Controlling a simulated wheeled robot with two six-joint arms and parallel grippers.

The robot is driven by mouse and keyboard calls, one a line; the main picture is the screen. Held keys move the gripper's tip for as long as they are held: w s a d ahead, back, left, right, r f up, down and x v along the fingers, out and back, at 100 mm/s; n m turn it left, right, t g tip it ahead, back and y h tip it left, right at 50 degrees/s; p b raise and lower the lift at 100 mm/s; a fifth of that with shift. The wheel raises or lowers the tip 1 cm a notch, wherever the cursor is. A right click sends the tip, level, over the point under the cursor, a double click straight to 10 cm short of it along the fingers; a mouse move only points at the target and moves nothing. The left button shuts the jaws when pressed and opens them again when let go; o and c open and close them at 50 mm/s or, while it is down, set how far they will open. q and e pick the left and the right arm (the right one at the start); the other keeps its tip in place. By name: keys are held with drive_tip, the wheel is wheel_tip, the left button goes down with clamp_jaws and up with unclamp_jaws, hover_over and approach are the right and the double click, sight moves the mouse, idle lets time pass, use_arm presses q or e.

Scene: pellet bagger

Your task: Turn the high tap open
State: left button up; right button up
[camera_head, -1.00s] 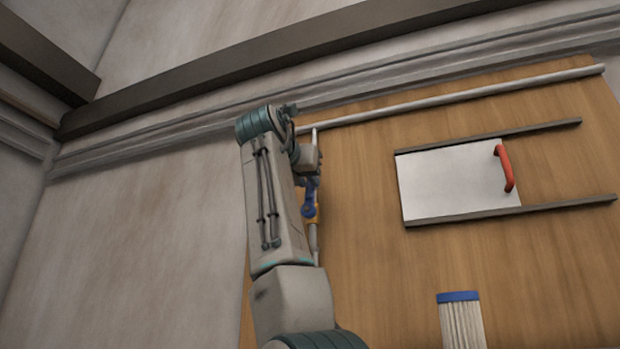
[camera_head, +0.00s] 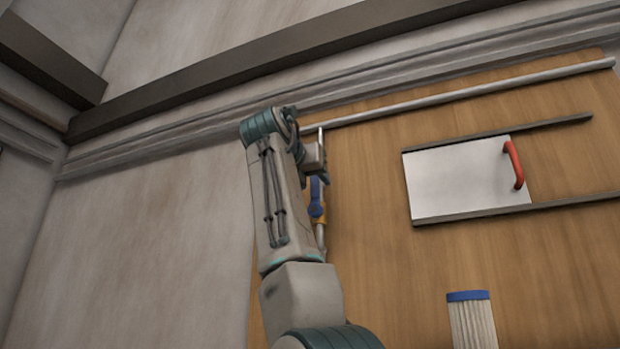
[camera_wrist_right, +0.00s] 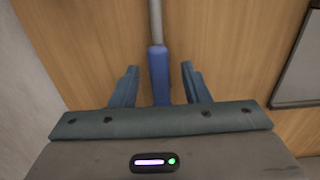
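The high tap has a blue lever (camera_head: 317,195) and an orange-yellow body on a thin vertical pipe, near the left edge of the wooden board. In the right wrist view the blue lever (camera_wrist_right: 159,75) lies in line with the grey pipe (camera_wrist_right: 155,20). My right gripper (camera_wrist_right: 158,72) is open, one finger on each side of the lever, with a gap on both sides. In the head view my right gripper (camera_head: 315,157) is just above the lever, partly hidden by my arm. The orange body is out of sight in the wrist view. My left gripper is out of view.
The wooden board (camera_head: 370,270) carries a white sliding plate (camera_head: 460,182) with a red handle (camera_head: 513,165) between two dark rails. A blue-topped pale strip bundle (camera_head: 470,318) hangs below. A grey pipe (camera_head: 460,95) runs along the top. Bare wall lies left.

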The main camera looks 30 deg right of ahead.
drive_tip(key=shift+w+d+f, duration=0.1)
drive_tip(key=shift+w+f, duration=0.05)
drive_tip(key=b+v, duration=0.3)
drive_tip(key=v, duration=0.8)
drive_tip(key=shift+b, duration=0.4)
drive_tip(key=shift+d, duration=0.15)
